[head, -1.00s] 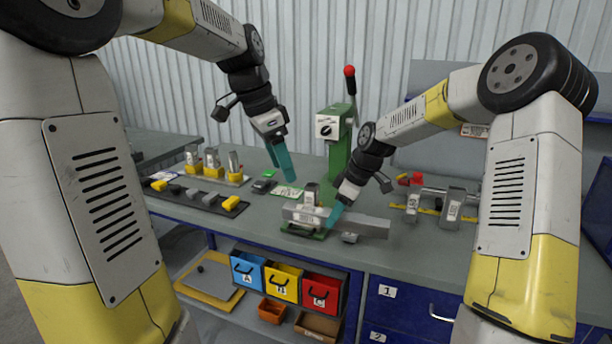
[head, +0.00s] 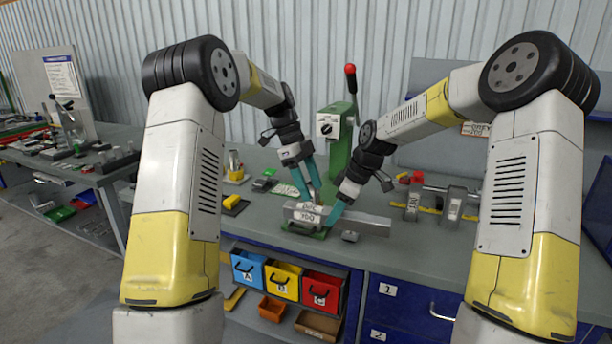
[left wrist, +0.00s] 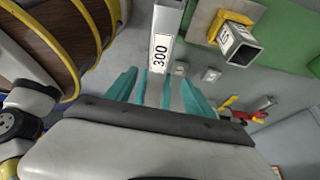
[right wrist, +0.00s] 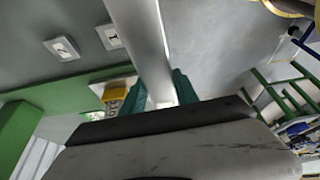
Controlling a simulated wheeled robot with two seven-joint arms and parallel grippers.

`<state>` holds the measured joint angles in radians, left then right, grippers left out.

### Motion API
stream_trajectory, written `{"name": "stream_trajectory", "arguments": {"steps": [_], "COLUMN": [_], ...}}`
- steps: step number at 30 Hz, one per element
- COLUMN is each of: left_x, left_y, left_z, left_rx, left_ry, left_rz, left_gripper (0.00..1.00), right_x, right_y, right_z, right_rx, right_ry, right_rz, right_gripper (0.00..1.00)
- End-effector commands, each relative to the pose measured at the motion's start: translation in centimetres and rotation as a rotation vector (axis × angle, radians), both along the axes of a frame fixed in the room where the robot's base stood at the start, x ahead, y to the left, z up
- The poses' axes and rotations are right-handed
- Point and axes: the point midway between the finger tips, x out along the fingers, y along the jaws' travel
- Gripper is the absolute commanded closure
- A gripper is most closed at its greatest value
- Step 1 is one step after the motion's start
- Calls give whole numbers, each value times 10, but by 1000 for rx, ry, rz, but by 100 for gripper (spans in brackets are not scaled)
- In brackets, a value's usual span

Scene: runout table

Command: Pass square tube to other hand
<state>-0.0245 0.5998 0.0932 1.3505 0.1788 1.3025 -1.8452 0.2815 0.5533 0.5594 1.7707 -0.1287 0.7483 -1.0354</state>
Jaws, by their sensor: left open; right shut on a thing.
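The square tube (head: 292,215) is a long pale-grey bar lying roughly level above the bench, with a white label reading 300 on it. My right gripper (head: 335,214) is shut on it; in the right wrist view the tube (right wrist: 143,35) runs between the teal fingers. My left gripper (head: 309,192) is open, pointing down just above the tube's labelled left part. In the left wrist view the labelled tube (left wrist: 163,38) lies ahead, in line with the gap between my left fingers (left wrist: 160,80). Whether they touch it is unclear.
A green press (head: 341,140) with a red-knobbed lever stands close behind. A short tube in a yellow holder (left wrist: 238,42) is close to the left gripper. Labelled blocks (head: 452,205) stand at right. Blue, yellow and red bins (head: 285,283) sit below the bench edge.

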Motion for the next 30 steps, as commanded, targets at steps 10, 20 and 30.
{"name": "stream_trajectory", "arguments": {"steps": [10,20,30], "left_x": [-9,-11,-11], "left_y": [-24,-30,-30], "left_z": [-59,-78,-78], "left_rx": [1,2,1], "left_ry": [3,0,-1], "left_rz": [-1,1,1], "left_gripper": [38,38,64], "right_x": [0,0,0], "right_y": [0,0,0], "right_z": [1,1,1], "right_rx": [1,1,1], "right_ry": [-1,-1,-1], "right_rz": [0,0,0], "right_gripper": [100,100,100]}}
